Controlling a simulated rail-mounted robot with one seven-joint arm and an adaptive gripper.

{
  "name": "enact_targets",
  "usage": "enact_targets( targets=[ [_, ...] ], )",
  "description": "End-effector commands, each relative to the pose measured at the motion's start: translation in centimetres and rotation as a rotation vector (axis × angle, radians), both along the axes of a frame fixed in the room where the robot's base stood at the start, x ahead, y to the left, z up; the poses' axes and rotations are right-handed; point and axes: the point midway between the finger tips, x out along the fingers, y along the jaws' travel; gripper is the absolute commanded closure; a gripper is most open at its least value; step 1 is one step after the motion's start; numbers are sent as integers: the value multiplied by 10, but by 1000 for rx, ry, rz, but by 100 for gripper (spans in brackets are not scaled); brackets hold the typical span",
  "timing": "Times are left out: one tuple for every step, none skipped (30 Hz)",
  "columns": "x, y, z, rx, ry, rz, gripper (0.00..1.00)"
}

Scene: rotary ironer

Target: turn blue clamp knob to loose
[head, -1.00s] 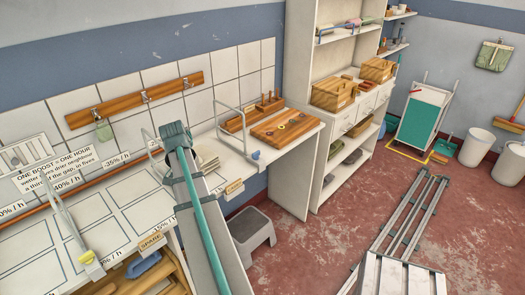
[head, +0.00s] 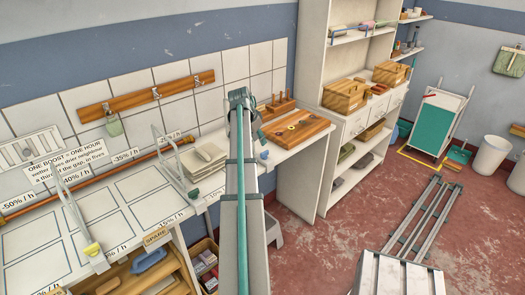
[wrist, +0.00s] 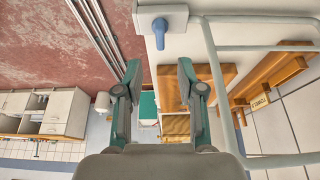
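A blue clamp knob (wrist: 160,30) shows in the wrist view on a white block, beside a pale tubular frame (wrist: 222,90). In the head view one blue knob (head: 264,155) sits at the front edge of the white bench, right of my arm. In the head view my gripper (head: 241,97) is raised above the bench and partly hides what lies behind.
A wooden board (head: 297,130) with round parts lies on the bench's right end. A hook rail (head: 155,93) is on the tiled wall.

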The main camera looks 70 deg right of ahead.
Motion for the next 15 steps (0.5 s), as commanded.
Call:
enact_targets(
  targets=[
    [-2, -2, -6, 3, 1, -1, 61],
    [-2, -4, -11, 3, 1, -1, 61],
    [-3, -7, -18, 4, 1, 0, 61],
    [-4, -8, -22, 4, 1, 0, 61],
    [-5, -10, -27, 4, 1, 0, 61],
    [-6, -13, -33, 4, 1, 0, 61],
    [-6, -14, -38, 4, 1, 0, 61],
    [-7, -16, -42, 3, 0, -1, 61],
    [-8, -18, -47, 2, 0, 0, 61],
    [-9, -19, -51, 3, 0, -1, 61],
    [-10, -21, -55, 3, 0, -1, 61],
    [-10, -22, -59, 3, 1, -1, 61],
    [-11, -24, -62, 2, 0, 0, 61],
    [-11, -25, -64, 2, 0, 0, 61],
    [-12, -26, -68, 2, 0, 0, 61]
  ],
)
